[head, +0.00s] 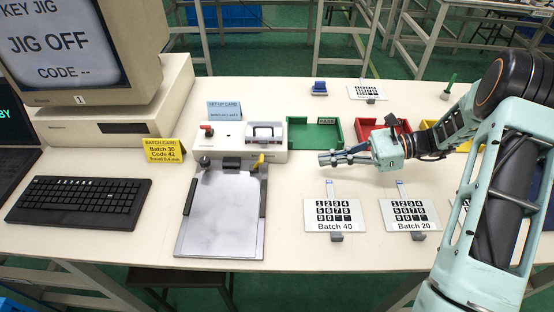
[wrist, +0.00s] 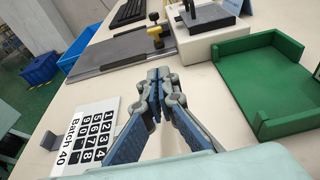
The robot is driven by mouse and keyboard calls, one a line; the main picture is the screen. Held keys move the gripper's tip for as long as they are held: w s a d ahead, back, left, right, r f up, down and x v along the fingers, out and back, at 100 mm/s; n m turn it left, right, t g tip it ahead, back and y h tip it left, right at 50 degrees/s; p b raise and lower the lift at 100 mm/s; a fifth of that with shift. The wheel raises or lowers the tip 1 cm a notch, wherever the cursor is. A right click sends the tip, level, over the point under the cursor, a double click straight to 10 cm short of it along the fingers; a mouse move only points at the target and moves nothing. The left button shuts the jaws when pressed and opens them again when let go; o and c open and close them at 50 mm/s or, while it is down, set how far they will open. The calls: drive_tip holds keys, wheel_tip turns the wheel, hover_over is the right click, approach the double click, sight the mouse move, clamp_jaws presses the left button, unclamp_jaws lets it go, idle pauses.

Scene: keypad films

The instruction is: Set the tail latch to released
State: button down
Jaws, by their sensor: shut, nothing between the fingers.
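The jig (head: 222,215) is a flat grey plate with dark side rails, below a white control box (head: 236,143). A yellow-handled latch (head: 258,161) stands at the plate's upper right corner, and a dark knob (head: 204,161) at its upper left. No label shows which is the tail latch. In the wrist view the yellow handle (wrist: 155,38) is beyond my fingertips, apart from them. My gripper (head: 322,158) is shut and empty, above the table to the right of the latch; its closed fingers (wrist: 157,74) also show in the wrist view.
A green tray (head: 315,147) stands behind my gripper, with a red tray (head: 372,133) to its right. Batch 40 (head: 334,226) and Batch 20 (head: 411,226) keypad films lie in front. The control box carries a red knob (head: 207,131). The table between jig and films is clear.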

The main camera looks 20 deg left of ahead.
sight(291, 174)
drive_tip(key=b+x, duration=0.1)
drive_tip(key=x, duration=0.8)
drive_tip(key=shift+s+a+f, duration=0.1)
drive_tip(key=shift+s+a, duration=0.05)
drive_tip(key=shift+a, duration=0.1)
drive_tip(key=a, duration=0.1)
drive_tip(key=a+r, duration=0.1)
drive_tip(key=a, duration=0.1)
drive_tip(key=shift+s+r+b, duration=0.25)
drive_tip(key=shift+s+b, duration=0.05)
drive_tip(key=shift+s, duration=0.05)
drive_tip(key=shift+a+r, duration=0.25)
drive_tip(key=shift+a, duration=0.15)
drive_tip(key=shift+s+a+r+p, duration=0.1)
drive_tip(key=shift+r+p, duration=0.2)
drive_tip(key=shift+p, duration=0.25)
drive_tip(key=shift+h, duration=0.4)
